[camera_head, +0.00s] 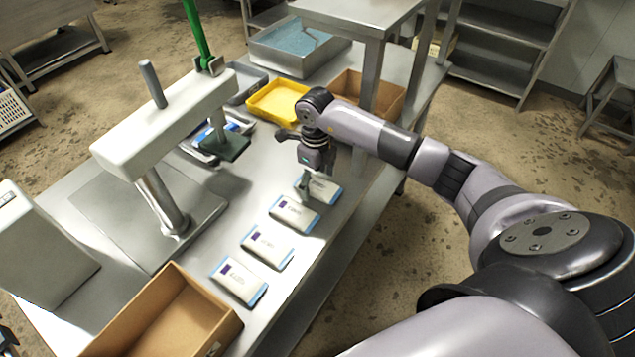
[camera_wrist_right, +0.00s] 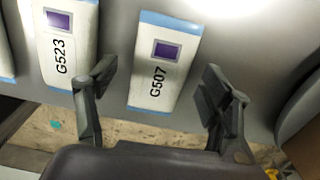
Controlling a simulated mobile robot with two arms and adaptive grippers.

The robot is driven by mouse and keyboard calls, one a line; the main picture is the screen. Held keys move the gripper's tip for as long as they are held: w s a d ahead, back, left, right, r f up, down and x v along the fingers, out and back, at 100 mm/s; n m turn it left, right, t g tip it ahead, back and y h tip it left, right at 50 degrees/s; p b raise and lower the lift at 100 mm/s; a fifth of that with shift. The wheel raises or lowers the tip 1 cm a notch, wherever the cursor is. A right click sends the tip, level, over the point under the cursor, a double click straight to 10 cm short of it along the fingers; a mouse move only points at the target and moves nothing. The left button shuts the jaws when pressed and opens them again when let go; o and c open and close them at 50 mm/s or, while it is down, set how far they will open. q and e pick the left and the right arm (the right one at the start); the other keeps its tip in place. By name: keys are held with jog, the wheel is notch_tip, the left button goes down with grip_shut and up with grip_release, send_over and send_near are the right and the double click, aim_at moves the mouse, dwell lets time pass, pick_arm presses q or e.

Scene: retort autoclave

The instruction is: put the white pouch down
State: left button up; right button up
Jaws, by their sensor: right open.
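Several white pouches with blue ends and purple squares lie in a row on the steel table (camera_head: 262,178). The farthest pouch (camera_head: 328,190) is under my right gripper (camera_head: 304,190), which partly covers it. In the right wrist view, a pouch marked G507 (camera_wrist_right: 165,60) lies flat between the spread fingers of the right gripper (camera_wrist_right: 158,80), with gaps on both sides. A pouch marked G523 (camera_wrist_right: 70,40) lies to its left, beyond the left finger. My right gripper is open and holds nothing. My left gripper is not in view.
An empty-looking cardboard box (camera_head: 170,318) stands at the near end. A press-like sealer (camera_head: 165,120) with a green handle stands on the left. A yellow tray (camera_head: 275,101), another cardboard box (camera_head: 385,92) and a raised steel shelf (camera_head: 350,12) are at the far end.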

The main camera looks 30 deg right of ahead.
jog(key=shift+f, duration=0.5)
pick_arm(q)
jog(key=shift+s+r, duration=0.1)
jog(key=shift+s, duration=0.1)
pick_arm(e)
jog(key=c, duration=1.4)
jog(key=shift+r, duration=0.1)
notch_tip(320, 180, up, 14)
jog(key=b, duration=0.3)
notch_tip(320, 180, up, 6)
send_over(316, 183)
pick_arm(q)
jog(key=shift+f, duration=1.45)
pick_arm(e)
jog(key=s+a+f+n, duration=0.3)
jog(key=s+a+n, duration=0.3)
jog(key=n, duration=0.9)
jog(key=s+a+f+n, duration=0.4)
jog(key=s+a+n, duration=0.3)
jog(key=n, duration=0.9)
jog(key=shift+s+a+f, duration=0.15)
jog(key=shift+s+f, duration=0.1)
jog(key=shift+s, duration=0.9)
